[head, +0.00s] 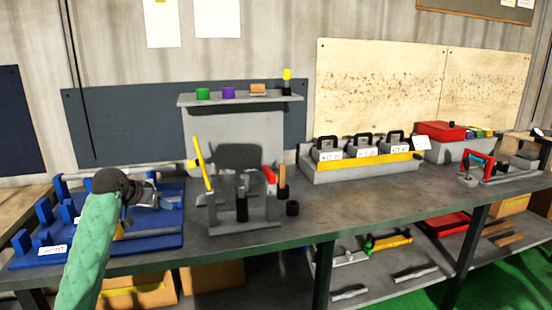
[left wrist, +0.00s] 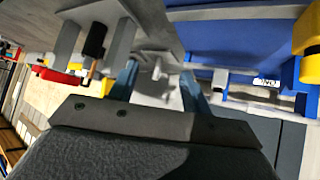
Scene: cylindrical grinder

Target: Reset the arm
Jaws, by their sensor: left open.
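My left arm, in a green sleeve, comes in from the lower left of the head view. My left gripper (head: 152,197) is over the blue fixture tray (head: 165,240) at the left end of the bench, pointing right. In the left wrist view its two bluish fingers (left wrist: 158,85) stand apart with a grey part seen between or behind them. I cannot tell how far off that part is. Nothing is clearly held. My right gripper is out of view.
A grey stand (head: 245,222) with a yellow lever (head: 203,163) is just right of the gripper. A shelf (head: 240,99) with coloured caps is behind it. A grey rack (head: 362,170) with black-handled blocks and a red-lidded box (head: 442,131) stand farther right. The bench front (head: 350,215) is clear.

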